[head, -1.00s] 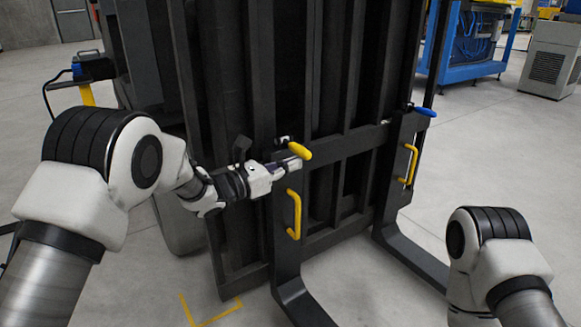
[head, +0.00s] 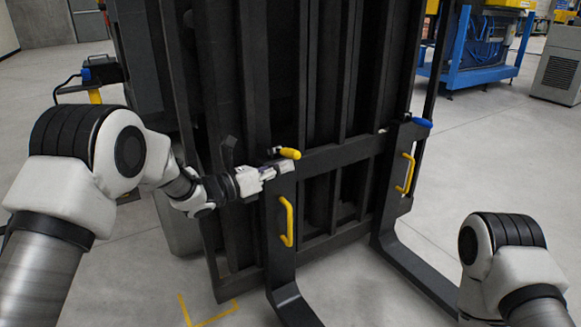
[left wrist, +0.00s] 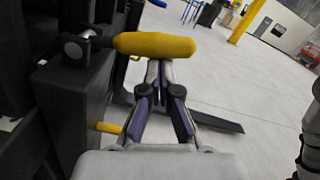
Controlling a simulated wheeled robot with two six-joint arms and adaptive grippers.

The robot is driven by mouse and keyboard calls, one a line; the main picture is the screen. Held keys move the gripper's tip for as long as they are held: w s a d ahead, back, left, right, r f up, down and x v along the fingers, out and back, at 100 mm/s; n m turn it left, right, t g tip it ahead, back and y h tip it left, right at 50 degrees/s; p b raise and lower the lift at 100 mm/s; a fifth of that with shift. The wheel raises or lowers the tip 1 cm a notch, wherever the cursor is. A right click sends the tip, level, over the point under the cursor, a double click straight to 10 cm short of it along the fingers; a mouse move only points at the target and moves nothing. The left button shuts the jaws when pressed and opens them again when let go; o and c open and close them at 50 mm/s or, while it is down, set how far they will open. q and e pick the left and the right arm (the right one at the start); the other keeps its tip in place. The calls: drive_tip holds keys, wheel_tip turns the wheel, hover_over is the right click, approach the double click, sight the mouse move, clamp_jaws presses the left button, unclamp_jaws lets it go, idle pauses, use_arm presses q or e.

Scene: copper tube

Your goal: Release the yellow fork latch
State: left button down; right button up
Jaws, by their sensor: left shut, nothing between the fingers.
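The yellow fork latch handle (head: 289,153) sticks out at the top of the left fork carriage arm. In the left wrist view it lies crosswise (left wrist: 155,45), its pivot at the left. My left gripper (head: 287,167) is just below the handle in the head view. In the left wrist view its fingertips (left wrist: 160,68) come together just under the yellow handle, with nothing between them; whether they touch it, I cannot tell. My right arm (head: 503,245) is at the lower right, and its gripper is out of view.
A black forklift mast (head: 255,80) fills the middle. Yellow grab handles (head: 286,221) sit on both fork uprights, and a blue latch (head: 423,122) tops the right one. The fork tines (head: 420,272) run low over the floor. Open grey floor (head: 470,165) lies to the right.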

sight(281, 151)
use_arm(q)
drive_tip(key=r+n+p, duration=0.4)
drive_tip(key=shift+w+a+n, duration=0.2)
drive_tip(key=shift+n, duration=0.2)
drive_tip(key=shift+w+a+r+n+p, duration=0.2)
drive_tip(key=shift+w+r+n+p, duration=0.15)
drive_tip(key=shift+n+p, duration=0.2)
drive_tip(key=shift+w+a+r+n+p, duration=0.2)
drive_tip(key=shift+r+n+p, duration=0.2)
drive_tip(key=shift+n, duration=0.25)
